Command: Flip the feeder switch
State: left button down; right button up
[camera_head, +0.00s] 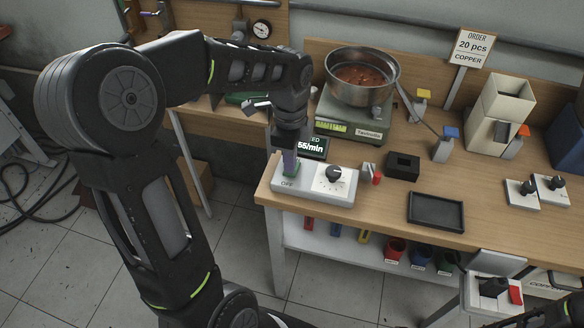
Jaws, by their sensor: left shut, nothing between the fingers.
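The feeder control box (312,193) is a low white box at the front left corner of the wooden workbench. It has a dark round dial (334,174) on its right half and an "OFF" label on its left half.
A dark display (306,146) stands just behind the box. A metal bowl (362,77) of copper pieces sits on a green scale (352,122). A small black box (403,166) and an empty black tray (436,211) lie to the right, with bare bench between.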

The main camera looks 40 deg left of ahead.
pick_arm(q)
jog(key=shift+f+b, duration=0.45)
jog(key=shift+f, duration=0.2)
jog(key=shift+r, duration=0.1)
notch_tip(320, 180, up, 7)
jog(key=p, duration=0.6)
dwell(0.3)
dwell(0.5)
